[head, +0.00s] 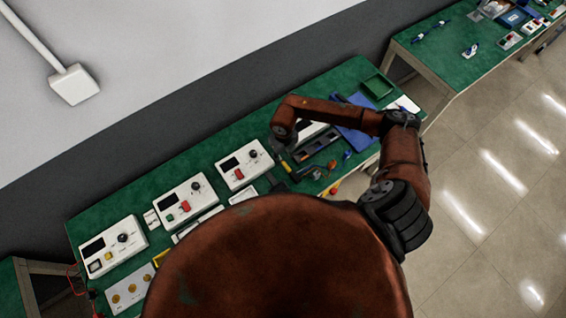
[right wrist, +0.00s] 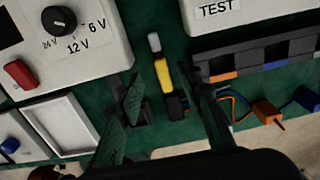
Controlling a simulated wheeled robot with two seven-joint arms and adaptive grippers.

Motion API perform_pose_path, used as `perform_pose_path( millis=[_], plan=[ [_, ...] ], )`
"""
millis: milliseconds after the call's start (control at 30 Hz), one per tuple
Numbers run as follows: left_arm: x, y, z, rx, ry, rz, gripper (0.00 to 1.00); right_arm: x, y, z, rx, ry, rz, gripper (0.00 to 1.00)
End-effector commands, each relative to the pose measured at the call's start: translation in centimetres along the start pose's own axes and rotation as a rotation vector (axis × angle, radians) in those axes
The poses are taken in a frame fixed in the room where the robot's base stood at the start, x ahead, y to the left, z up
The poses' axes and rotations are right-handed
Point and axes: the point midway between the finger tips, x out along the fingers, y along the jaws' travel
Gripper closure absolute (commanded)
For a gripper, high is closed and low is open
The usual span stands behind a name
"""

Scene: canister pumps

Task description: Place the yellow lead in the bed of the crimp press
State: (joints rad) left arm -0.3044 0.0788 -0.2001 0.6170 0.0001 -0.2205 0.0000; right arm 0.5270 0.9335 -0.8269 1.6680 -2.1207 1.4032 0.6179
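The yellow lead (right wrist: 162,74) lies on the green bench in the right wrist view, with a grey tip at its far end and a black part at its near end. It also shows small in the head view (head: 285,167). My right gripper (right wrist: 170,105) is open, its fingers on either side of the lead's black end, with gaps showing on both sides. In the head view the right gripper (head: 281,163) points down at the bench, partly hidden by my arm. I cannot pick out the crimp press for certain. My left gripper is not in view.
A white box with a knob and red switch (right wrist: 62,45) stands left of the lead, and a TEST box (right wrist: 240,14) to the right. A dark slotted rack (right wrist: 262,62) and orange and blue connectors (right wrist: 266,111) lie right. A white tray (right wrist: 62,127) lies left.

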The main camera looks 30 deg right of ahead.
Motion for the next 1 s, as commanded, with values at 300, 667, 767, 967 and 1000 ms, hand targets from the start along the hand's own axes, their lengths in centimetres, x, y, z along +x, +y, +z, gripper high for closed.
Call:
perform_pose_path(
  millis=[300,667,767,967,1000],
  plan=[
    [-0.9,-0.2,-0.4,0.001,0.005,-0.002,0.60,4.1,-0.1,0.0,-0.002,0.002,0.002,0.67],
    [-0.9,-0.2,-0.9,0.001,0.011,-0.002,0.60,4.5,0.0,0.1,-0.005,0.000,0.003,0.72],
    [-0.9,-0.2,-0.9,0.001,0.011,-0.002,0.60,4.5,0.0,0.1,-0.005,0.000,0.003,0.79],
    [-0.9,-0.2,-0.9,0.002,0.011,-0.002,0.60,4.5,0.0,0.2,-0.005,0.000,0.003,0.93],
    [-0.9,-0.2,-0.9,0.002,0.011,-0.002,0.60,4.5,0.0,0.2,-0.005,0.000,0.003,0.96]
  ],
)
